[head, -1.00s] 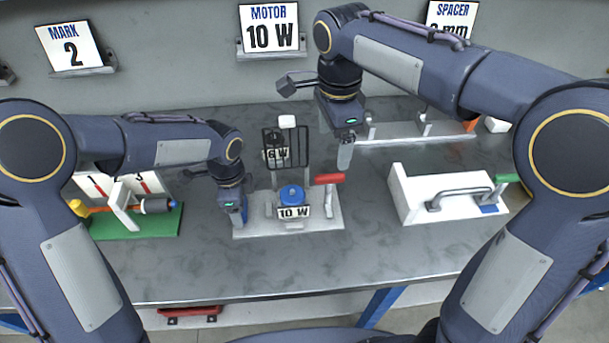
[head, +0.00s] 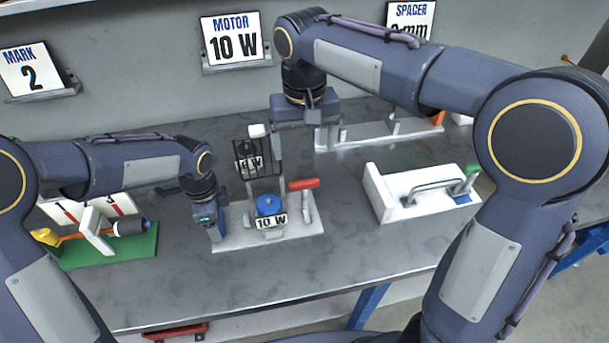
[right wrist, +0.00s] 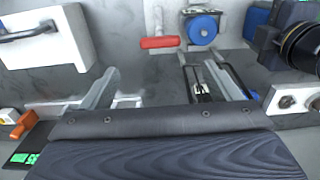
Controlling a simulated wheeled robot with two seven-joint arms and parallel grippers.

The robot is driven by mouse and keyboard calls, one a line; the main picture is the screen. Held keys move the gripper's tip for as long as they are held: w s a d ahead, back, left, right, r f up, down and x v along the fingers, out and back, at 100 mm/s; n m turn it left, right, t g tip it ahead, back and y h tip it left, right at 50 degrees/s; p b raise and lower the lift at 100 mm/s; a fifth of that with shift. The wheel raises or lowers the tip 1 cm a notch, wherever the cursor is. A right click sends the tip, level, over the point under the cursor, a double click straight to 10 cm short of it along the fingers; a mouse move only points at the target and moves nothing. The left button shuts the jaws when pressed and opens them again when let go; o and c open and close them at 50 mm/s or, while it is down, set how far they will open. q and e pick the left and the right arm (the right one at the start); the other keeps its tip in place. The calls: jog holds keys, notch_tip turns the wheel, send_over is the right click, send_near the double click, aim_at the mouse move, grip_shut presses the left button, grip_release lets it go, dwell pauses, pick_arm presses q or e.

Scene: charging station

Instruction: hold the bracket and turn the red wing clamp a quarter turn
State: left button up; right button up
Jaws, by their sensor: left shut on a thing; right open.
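The red wing clamp (head: 304,184) stands on the right side of the pale bracket base (head: 300,228), beside a blue-topped motor (head: 268,203) labelled 10 W. Its red bar lies roughly sideways; it also shows in the right wrist view (right wrist: 158,42). My left gripper (head: 216,232) is shut at the left end of the bracket; its fingertips are mostly hidden, so the exact grip does not show. My right gripper (head: 312,119) is above and behind the clamp. In the right wrist view its fingers (right wrist: 165,88) are spread, with no clamp between them.
A wire cage (head: 260,160) with a 6 W motor stands behind the blue motor. A white block with a grey handle (head: 385,200) is at right. A green board (head: 140,245) is at left. Bare table lies in front of the bracket.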

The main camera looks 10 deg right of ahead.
aim_at(304, 181)
notch_tip(304, 181, down, 10)
dwell(0.4)
jog(key=c, duration=1)
